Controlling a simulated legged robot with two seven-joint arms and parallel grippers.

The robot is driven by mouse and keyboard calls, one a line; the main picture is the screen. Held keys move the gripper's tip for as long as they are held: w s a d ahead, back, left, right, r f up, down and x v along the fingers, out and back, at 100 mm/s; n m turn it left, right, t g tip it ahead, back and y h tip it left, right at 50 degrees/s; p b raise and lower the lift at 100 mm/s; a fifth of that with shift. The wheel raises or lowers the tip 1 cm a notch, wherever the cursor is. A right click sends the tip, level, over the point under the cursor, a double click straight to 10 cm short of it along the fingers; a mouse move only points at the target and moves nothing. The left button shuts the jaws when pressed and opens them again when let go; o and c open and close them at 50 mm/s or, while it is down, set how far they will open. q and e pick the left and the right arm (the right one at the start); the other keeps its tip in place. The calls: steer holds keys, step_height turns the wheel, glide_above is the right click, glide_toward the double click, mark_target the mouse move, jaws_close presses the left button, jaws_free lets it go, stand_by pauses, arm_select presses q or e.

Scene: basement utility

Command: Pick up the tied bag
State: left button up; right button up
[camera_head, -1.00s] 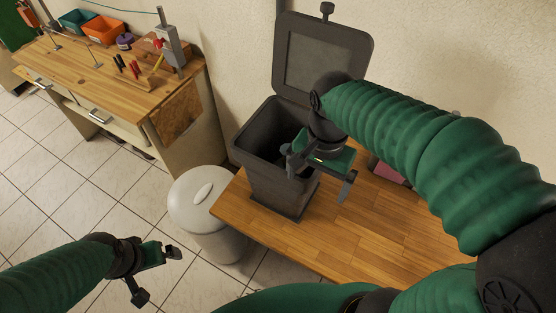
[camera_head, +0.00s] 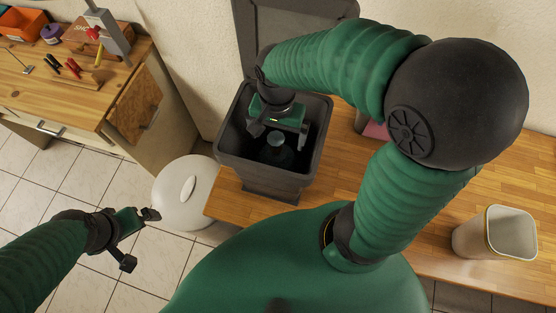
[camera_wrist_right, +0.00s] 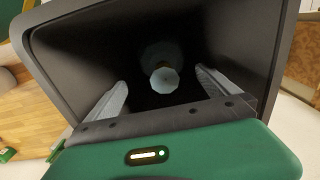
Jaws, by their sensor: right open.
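The tied bag (camera_head: 279,152) is a dark bag with a small pale top, low inside the open dark grey bin (camera_head: 318,140). In the right wrist view its pale top (camera_wrist_right: 164,80) shows between my fingers, deeper in the bin; most of the bag is lost in shadow. My right gripper (camera_head: 277,133) points down into the bin mouth, open and empty, above the bag; I cannot tell the exact gap. My left gripper (camera_head: 140,240) is open and empty over the floor at the left.
The bin stands on a wooden bench (camera_head: 350,185), its lid (camera_head: 290,22) raised behind. A round white lidded bin (camera_head: 186,200) is beside the bench. An empty pale container (camera_head: 496,236) stands at right. A workbench (camera_head: 60,90) with tools is at left.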

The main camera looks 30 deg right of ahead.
mark_target(276, 149)
steer(key=f, duration=0.2)
steer(key=w+f, duration=0.1)
steer(key=f, duration=0.1)
steer(key=w+f+p, duration=0.1)
steer(key=f, duration=0.1)
steer(key=shift+w+d, duration=0.1)
steer(key=f, duration=0.2)
steer(key=shift+s+f, duration=0.3)
steer(key=shift+s, duration=0.1)
steer(key=shift+s+f, duration=0.15)
steer(key=shift+s, duration=0.25)
steer(key=shift+w+f, duration=0.1)
steer(key=shift+w, duration=0.25)
steer(key=c, duration=0.7)
steer(key=shift+s, duration=0.15)
steer(key=c, duration=1.4)
arm_select(q)
steer(key=shift+w+r, duration=0.3)
steer(key=shift+w, duration=0.6)
